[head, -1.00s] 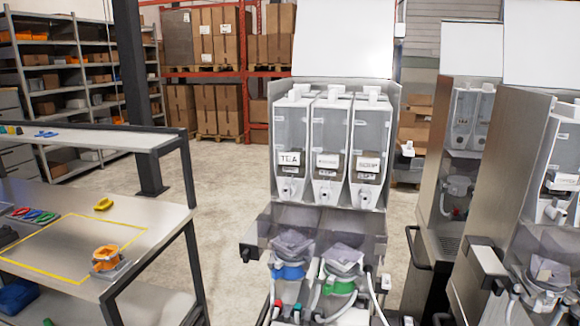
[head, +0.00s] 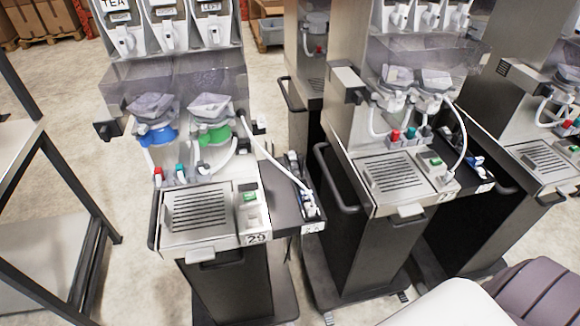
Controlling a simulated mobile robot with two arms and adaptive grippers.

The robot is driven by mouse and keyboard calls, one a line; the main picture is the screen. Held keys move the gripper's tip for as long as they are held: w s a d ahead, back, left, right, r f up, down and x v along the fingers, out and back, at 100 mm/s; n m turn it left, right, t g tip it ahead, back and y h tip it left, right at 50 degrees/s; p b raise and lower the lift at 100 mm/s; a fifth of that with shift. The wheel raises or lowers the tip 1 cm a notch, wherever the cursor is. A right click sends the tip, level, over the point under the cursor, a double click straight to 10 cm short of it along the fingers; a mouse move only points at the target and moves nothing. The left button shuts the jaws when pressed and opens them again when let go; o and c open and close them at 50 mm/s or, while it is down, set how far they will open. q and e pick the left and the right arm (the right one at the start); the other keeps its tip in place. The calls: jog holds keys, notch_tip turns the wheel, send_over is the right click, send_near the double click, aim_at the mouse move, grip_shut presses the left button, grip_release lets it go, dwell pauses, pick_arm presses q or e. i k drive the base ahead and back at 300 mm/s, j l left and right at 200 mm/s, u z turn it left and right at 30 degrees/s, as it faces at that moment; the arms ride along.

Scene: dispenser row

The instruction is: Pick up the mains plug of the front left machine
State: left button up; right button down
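The front left machine (head: 215,268) is the dispenser labelled 29, at the left of the head view. It has a slotted drip tray (head: 197,208) and a dark side tray (head: 283,207) on its right. A white cable (head: 272,158) runs from its body down into that side tray. Small white and dark parts (head: 309,204) lie at the cable's end. One may be the mains plug, but they are too small to tell apart. Neither of my grippers is in view.
A second dispenser (head: 350,215) stands close on the right, with a black handle (head: 330,180) facing the gap. A third (head: 545,160) stands further right. A metal-framed bench (head: 75,190) is at left. Concrete floor (head: 135,262) lies between bench and first machine.

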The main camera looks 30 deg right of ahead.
aim_at(303, 179)
jog(key=l+z, duration=0.15)
jog(key=l, duration=0.3)
jog(key=i+l+z, duration=0.15)
jog(key=l, duration=0.3)
jog(key=l+z, duration=0.15)
jog(key=l, duration=0.3)
jog(key=i, duration=0.05)
